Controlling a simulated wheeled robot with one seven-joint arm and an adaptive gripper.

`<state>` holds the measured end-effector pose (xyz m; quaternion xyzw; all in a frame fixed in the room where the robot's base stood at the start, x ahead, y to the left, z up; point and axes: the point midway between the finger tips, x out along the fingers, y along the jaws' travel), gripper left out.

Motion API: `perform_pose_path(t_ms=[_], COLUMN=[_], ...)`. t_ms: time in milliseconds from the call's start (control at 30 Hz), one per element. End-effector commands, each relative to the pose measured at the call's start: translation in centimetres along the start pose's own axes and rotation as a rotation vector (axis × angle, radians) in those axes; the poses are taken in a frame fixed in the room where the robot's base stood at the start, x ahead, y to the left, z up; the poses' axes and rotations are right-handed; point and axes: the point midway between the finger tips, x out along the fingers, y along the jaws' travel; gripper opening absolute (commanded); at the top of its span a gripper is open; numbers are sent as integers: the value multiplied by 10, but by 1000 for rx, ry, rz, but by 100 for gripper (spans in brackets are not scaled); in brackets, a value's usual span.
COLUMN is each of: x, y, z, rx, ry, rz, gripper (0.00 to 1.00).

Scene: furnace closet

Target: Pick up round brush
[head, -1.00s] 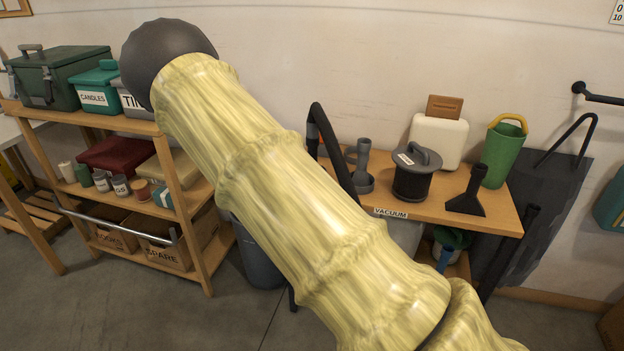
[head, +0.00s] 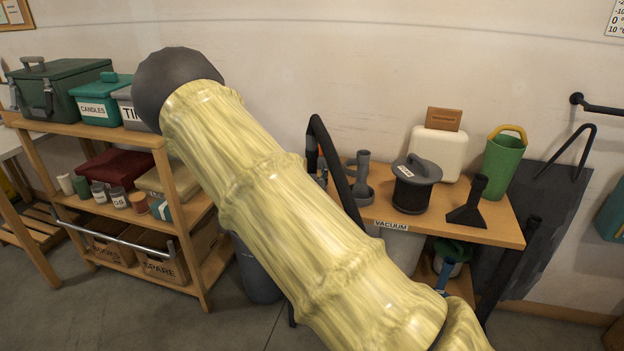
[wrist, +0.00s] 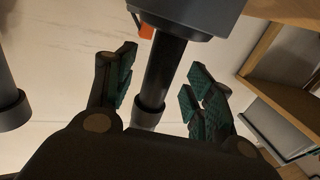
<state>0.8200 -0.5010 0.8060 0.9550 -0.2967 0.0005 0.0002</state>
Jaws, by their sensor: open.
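A grey round attachment with an upright neck (head: 361,184) stands at the left end of the vacuum table in the head view; it looks like the round brush. My arm passes in front of that side, and my gripper is hidden there. In the wrist view my gripper (wrist: 162,92) is open, with teal-padded fingers on either side of a dark upright tube (wrist: 164,72). The tube has a wider collar at its lower end and meets a grey block above. I cannot tell whether the tube belongs to the brush or whether the fingers touch it.
A wooden shelf (head: 120,135) stands at left.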

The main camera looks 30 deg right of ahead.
Motion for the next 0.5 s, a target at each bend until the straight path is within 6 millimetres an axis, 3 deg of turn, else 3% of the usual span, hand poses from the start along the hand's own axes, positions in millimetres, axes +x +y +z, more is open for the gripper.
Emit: perform_pose_path(t_ms=[200, 500], x=[22, 24], y=[0, 0], z=[0, 1], rx=[0, 0], ry=[0, -1], rz=[0, 0], gripper=[53, 52])
